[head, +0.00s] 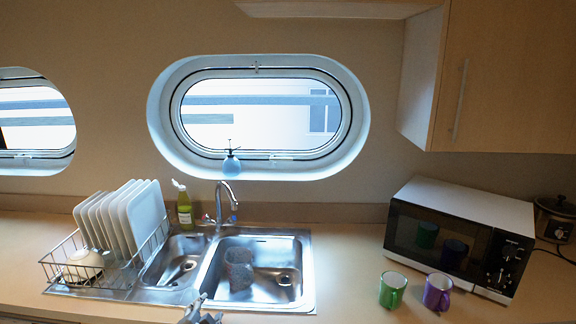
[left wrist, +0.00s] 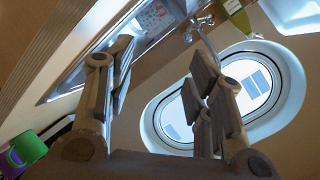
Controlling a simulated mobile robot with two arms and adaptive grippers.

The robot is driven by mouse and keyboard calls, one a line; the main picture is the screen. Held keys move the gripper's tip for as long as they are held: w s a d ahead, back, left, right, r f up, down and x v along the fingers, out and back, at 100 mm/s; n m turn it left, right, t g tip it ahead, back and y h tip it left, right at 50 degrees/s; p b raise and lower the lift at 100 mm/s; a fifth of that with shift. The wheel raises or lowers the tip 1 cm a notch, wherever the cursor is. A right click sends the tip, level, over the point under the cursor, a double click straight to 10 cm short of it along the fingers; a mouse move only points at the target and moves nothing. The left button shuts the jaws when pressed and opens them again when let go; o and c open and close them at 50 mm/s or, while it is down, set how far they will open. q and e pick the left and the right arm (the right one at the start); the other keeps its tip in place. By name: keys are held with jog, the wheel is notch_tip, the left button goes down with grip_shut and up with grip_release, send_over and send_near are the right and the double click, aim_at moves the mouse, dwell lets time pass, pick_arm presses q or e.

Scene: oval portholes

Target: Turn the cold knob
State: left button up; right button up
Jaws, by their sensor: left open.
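The chrome faucet (head: 224,200) stands behind the sink, with small knobs at its base. The right-hand knob (head: 233,218) looks bluish and is probably the cold knob; the other knob (head: 206,219) is on the left. The faucet also shows at the top of the left wrist view (left wrist: 197,30), too small there to tell the knobs apart. My left gripper (head: 203,305) is at the bottom edge of the head view, in front of the sink and apart from the faucet. In the left wrist view its fingers (left wrist: 162,65) are spread and empty. My right gripper is not in view.
A dish rack (head: 118,280) with plates and a green bottle (head: 184,207) stand left. Green (head: 392,290) and purple (head: 437,292) mugs and a microwave (head: 460,240) stand right.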

pick_arm(q)
jog(key=s+f+n+g+b, duration=0.1)
jog(key=s+f+g+b, duration=0.1)
jog(key=s+f, duration=0.85)
jog(key=s+a+f+n+g+b, duration=0.15)
jog(key=s+f, duration=0.35)
jog(key=f, duration=1)
jog(key=s+f+n+g+b, duration=0.1)
jog(key=s+f+g+b, duration=0.15)
jog(key=s+f, duration=0.8)
jog(key=s+f+n+g+b, duration=0.1)
jog(key=s+f+g, duration=0.1)
jog(key=s+f, duration=0.5)
jog(key=s+f+n+g+b, duration=0.1)
jog(key=s+f, duration=0.6)
jog(key=s, duration=0.8)
jog(key=s+f+n+g+b, duration=0.1)
jog(key=s+f+n+g, duration=0.1)
jog(key=s+f, duration=0.4)
jog(key=s+g, duration=0.1)
jog(key=s, duration=0.4)
jog(key=shift+s+a+f+h, duration=0.15)
jog(key=shift+s+f+h, duration=0.15)
jog(key=shift+s+f, duration=0.1)
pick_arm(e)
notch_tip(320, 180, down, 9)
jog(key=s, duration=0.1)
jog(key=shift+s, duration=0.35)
